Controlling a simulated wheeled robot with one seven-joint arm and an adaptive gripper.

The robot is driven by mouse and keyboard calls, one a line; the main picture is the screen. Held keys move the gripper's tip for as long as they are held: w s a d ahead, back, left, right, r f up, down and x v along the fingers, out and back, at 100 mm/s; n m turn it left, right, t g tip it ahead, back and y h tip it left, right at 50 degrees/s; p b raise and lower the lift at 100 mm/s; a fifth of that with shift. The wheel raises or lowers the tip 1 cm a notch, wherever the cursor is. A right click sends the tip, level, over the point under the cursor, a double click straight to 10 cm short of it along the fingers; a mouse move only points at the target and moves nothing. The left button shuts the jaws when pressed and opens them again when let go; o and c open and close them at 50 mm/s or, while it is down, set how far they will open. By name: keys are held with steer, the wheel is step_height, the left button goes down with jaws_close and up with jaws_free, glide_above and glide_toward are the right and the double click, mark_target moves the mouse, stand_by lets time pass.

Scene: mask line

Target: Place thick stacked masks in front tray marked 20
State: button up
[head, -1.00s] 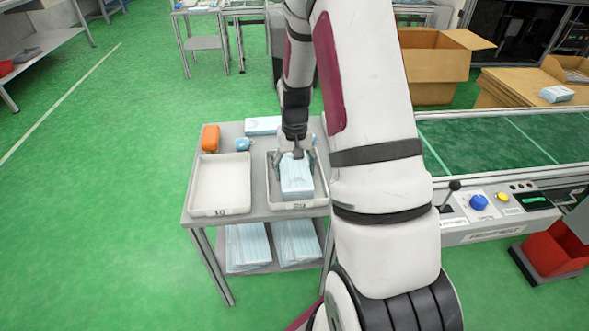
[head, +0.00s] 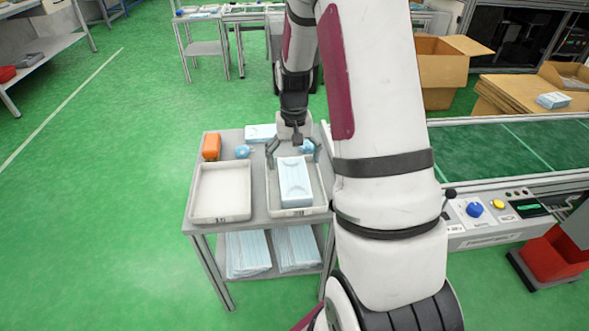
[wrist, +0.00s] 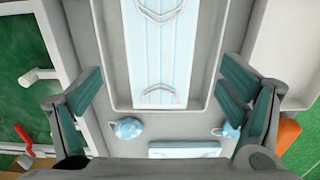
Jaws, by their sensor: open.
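A thick stack of light blue masks (head: 294,184) lies in the right-hand front tray (head: 274,207), whose front label appears to read 20. The stack also shows in the wrist view (wrist: 158,50), inside the tray walls. My gripper (head: 293,152) is open and empty, above the back end of this tray. In the wrist view its teal-padded fingers (wrist: 160,90) are spread wide, apart from the stack. The left tray (head: 222,217), marked 10, is empty.
Behind the trays are an orange object (head: 211,147), a small blue item (head: 243,151) and a flat mask pack (head: 261,133). More mask stacks (head: 248,253) lie on the lower shelf. A green conveyor (head: 490,150) with a control panel stands at right.

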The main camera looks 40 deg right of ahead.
mark_target(294, 177)
steer(key=s+a+r+n, duration=0.1)
steer(key=s+a+r, duration=0.45)
steer(key=r, duration=0.45)
steer(key=s+a+r+n, duration=0.2)
steer(key=s+a+r, duration=0.2)
steer(key=a+r, duration=0.4)
steer(key=s+a+r+n, duration=0.1)
steer(key=s+a, duration=0.3)
steer(key=s, duration=0.6)
steer(key=s+a+r+n+t, duration=0.1)
steer(key=s+a+r+n, duration=0.1)
steer(key=s, duration=0.7)
steer(key=shift+s+a+r+n+p, duration=0.35)
steer(key=shift+a+r+p, duration=0.1)
steer(key=shift+a+r, duration=0.45)
step_height(294, 177, up, 19)
steer(key=t+p, duration=0.3)
steer(key=p, duration=1.4)
steer(key=shift+a, duration=0.15)
